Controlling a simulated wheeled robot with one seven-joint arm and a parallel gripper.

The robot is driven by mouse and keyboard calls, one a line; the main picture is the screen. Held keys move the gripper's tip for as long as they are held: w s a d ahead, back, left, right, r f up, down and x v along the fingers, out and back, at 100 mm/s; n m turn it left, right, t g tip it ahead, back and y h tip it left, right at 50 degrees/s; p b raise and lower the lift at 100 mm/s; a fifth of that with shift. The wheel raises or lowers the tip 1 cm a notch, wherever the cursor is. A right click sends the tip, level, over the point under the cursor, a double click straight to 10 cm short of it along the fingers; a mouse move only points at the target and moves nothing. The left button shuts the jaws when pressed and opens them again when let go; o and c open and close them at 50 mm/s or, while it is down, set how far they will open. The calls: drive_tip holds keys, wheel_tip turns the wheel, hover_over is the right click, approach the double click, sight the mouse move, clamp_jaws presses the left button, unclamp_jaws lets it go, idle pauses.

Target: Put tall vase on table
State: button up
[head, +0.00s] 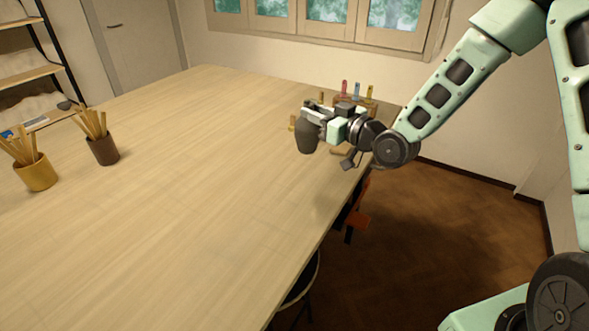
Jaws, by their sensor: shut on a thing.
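The tall vase (307,139) is dark grey-brown and hangs upright, or nearly so, below my gripper (312,117). My gripper is shut on its upper part, and the fingers hide its top. The vase is over the far right part of the pale wooden table (190,215). I cannot tell whether its base touches the tabletop or is a little above it.
A wooden holder with coloured tools (357,92) stands behind my gripper near the far right corner. A yellow pot (36,173) and a brown pot (104,151), both with wooden sticks, stand at the left. The table's middle is clear. An orange seat (358,222) is by the right edge.

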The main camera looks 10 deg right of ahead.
sight(315, 149)
drive_tip(key=shift+w+f, duration=0.15)
drive_tip(key=shift+f, duration=0.25)
drive_tip(key=shift+f+p, duration=1.1)
drive_tip(key=shift+f, duration=3.5)
drive_tip(key=shift+f, duration=0.1)
drive_tip(key=o, duration=0.9)
drive_tip(key=shift+c, duration=0.2)
